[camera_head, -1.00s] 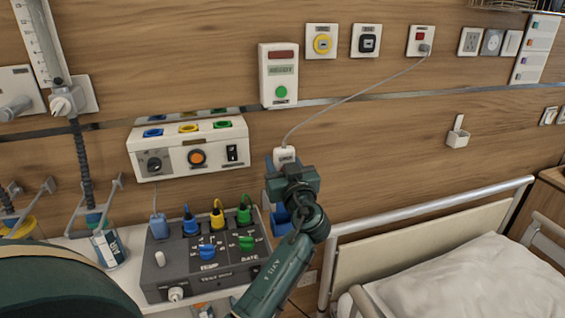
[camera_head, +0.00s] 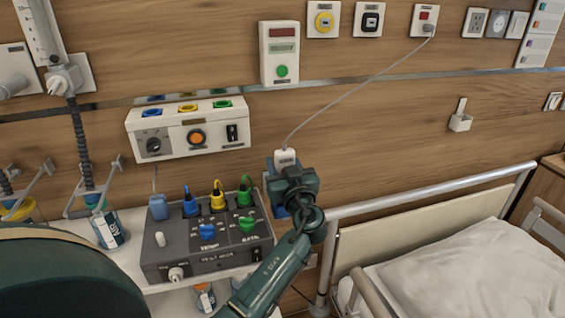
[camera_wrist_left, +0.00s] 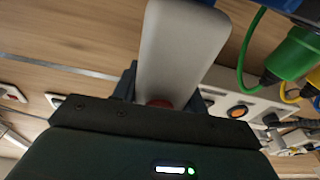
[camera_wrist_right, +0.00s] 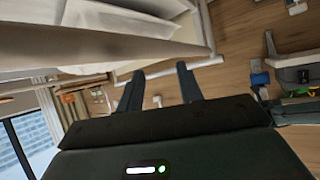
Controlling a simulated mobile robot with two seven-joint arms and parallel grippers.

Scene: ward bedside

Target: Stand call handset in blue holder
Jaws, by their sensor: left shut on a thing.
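The white call handset (camera_head: 286,158) is upright at the wall, its cord running up right to the wall outlet with a red button (camera_head: 425,20). My left gripper (camera_head: 293,182) is shut on it. In the left wrist view the handset (camera_wrist_left: 180,50) fills the space between the fingers. The blue holder (camera_head: 279,208) is behind and below the gripper, mostly hidden by it. A blue edge (camera_wrist_left: 213,3) shows beyond the handset's far end. I cannot tell whether that end is inside the holder. My right gripper (camera_wrist_right: 160,88) is open and empty, with bed and wall beyond it.
A grey tester box (camera_head: 205,250) with coloured plugs stands on a white shelf left of the arm. A white control box (camera_head: 190,130) is on the wall above it. The bed rail (camera_head: 430,195) and bed (camera_head: 465,270) are to the right. Bare wall lies between handset and bed.

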